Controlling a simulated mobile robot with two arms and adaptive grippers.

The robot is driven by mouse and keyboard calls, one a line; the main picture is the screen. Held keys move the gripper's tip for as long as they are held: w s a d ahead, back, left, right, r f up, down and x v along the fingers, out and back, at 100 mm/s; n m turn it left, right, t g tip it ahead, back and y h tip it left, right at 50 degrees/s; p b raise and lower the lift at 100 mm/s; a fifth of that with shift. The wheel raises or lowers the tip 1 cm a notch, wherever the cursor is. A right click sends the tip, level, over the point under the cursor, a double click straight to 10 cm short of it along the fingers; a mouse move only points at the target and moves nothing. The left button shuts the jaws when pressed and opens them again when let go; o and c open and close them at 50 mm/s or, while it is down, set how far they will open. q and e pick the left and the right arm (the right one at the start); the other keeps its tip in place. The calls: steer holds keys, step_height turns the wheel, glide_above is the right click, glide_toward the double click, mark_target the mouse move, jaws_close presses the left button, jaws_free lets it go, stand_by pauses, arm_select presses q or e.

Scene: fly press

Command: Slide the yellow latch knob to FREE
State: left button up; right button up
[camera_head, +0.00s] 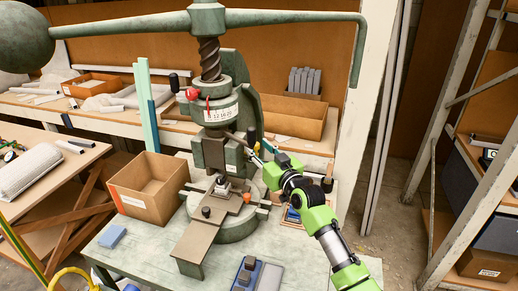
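The green fly press (215,155) stands on the pale green bench, with its screw, numbered white dial (222,113) and ram block above a tan slide plate. I cannot make out the yellow latch knob clearly; it may be hidden behind my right gripper. My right gripper (257,150) is at the right side of the press ram, on a green and black arm from the lower right. Its fingers are small and partly lost against the press, so I cannot tell whether they are open or hold anything. My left gripper is not in view.
A cardboard box (148,190) stands left of the press. A blue block (112,236) and a blue tray (247,275) lie on the bench (150,262). The long press handle (300,17) spans above. A red knob (191,94) sits beside the dial. Shelving stands at right.

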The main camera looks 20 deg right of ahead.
jaws_close()
steer(key=shift+s+d+f, duration=0.1)
steer(key=shift+s+d, duration=0.2)
steer(key=shift+d, duration=0.2)
steer(key=shift+s+d, duration=0.25)
steer(key=shift+d, duration=0.2)
jaws_free()
steer(key=shift+s, duration=0.1)
steer(key=shift+s+d, duration=0.1)
steer(key=shift+d, duration=0.05)
steer(key=s+d, duration=0.2)
steer(key=s, duration=0.9)
steer(key=shift+s+d, duration=0.15)
steer(key=shift+s, duration=0.25)
